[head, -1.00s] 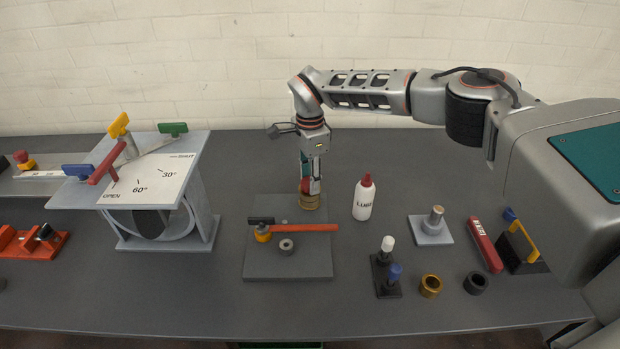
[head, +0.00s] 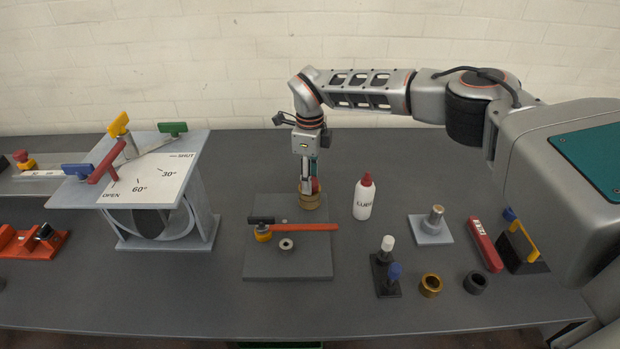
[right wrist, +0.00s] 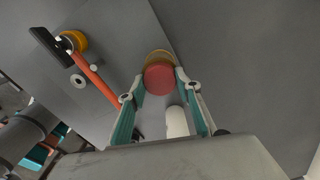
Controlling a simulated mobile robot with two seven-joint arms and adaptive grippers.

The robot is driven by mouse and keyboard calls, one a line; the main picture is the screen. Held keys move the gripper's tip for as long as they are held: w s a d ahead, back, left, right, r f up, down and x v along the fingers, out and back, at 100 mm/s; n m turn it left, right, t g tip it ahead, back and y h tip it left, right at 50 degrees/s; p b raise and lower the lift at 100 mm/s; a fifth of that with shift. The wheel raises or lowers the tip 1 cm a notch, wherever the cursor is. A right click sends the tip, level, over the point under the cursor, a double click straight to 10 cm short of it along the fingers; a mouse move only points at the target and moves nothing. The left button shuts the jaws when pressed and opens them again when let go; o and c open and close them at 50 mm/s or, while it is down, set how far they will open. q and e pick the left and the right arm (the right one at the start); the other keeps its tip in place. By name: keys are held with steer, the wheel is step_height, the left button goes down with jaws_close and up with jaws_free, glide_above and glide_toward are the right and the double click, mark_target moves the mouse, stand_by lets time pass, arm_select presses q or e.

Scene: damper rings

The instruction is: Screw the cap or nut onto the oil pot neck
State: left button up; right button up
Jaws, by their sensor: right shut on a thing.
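The oil pot (head: 309,202) is a brass-coloured round pot at the back of the grey base plate. The red cap (head: 315,185) is on top of it, partly hidden by my fingers. My right gripper (head: 309,183) points straight down over the pot and is shut on the cap. In the right wrist view the red cap (right wrist: 160,79) lies between the two fingertips, with the brass rim of the pot (right wrist: 158,56) showing behind it. I cannot tell how far the cap is seated on the neck. My left gripper is not in view.
The base plate (head: 288,265) also bears an orange-red lever (head: 308,227) and a small grey ring (head: 286,244). A white lube bottle (head: 363,200) stands close to the right of the pot. A damper stand (head: 205,215) is to the left.

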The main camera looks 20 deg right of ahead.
steer(key=m, duration=0.6)
steer(key=shift+w+r+b, duration=0.1)
steer(key=shift+w+b, duration=0.05)
steer(key=shift+b, duration=0.15)
steer(key=o, duration=1.3)
steer(key=shift+r+p, duration=0.35)
steer(key=shift+r, duration=2.05)
steer(key=shift+c, duration=0.9)
steer(key=shift+f, duration=0.15)
steer(key=shift+f, duration=0.1)
